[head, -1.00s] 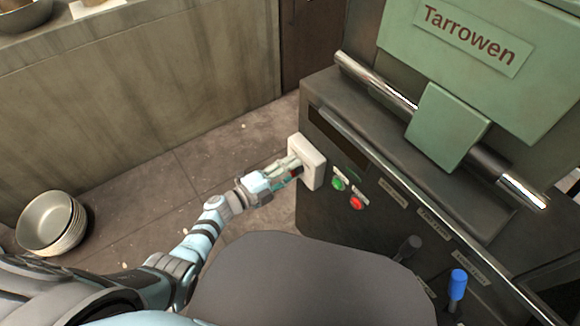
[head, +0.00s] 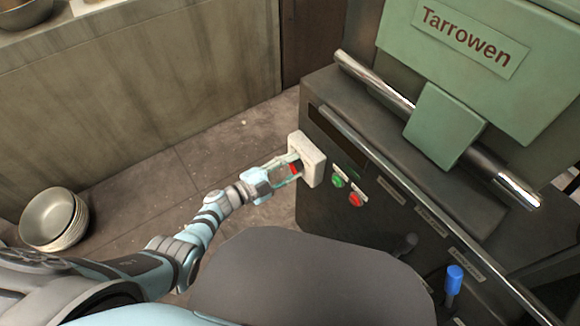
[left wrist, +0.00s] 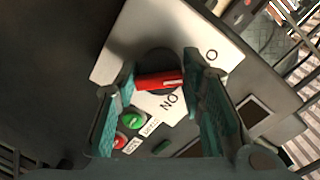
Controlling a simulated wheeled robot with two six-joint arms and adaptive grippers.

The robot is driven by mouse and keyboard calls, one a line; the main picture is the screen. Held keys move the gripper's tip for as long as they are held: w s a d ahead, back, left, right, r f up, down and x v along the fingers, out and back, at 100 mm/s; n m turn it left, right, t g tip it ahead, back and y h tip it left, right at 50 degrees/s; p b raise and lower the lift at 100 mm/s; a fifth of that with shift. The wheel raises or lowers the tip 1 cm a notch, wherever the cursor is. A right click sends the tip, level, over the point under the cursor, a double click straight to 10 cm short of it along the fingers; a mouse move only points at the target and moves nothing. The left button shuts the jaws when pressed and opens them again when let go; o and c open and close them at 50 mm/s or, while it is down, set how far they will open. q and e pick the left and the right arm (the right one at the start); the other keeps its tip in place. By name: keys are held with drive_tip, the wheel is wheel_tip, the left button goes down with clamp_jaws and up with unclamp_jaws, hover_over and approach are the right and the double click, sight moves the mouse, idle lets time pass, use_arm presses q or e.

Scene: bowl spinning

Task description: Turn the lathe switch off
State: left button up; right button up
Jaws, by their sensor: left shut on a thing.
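The lathe switch is a red handle on a round dark base, set on a white plate (head: 312,158) at the left end of the lathe's dark front panel. My left gripper (head: 292,171) reaches it from the left and is shut on the handle. In the left wrist view the red handle (left wrist: 159,80) lies nearly level between the two teal fingers. My right gripper is not in view.
A green button (head: 337,181) and a red button (head: 356,199) sit just right of the switch plate. A blue-handled lever (head: 454,278) stands further right. Stacked bowls (head: 54,219) rest on the floor at left.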

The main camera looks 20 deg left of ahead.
use_arm(q)
drive_tip(key=shift+w+r, duration=0.1)
drive_tip(key=shift+r, duration=0.05)
drive_tip(key=o, duration=1.1)
drive_tip(key=v, duration=1.2)
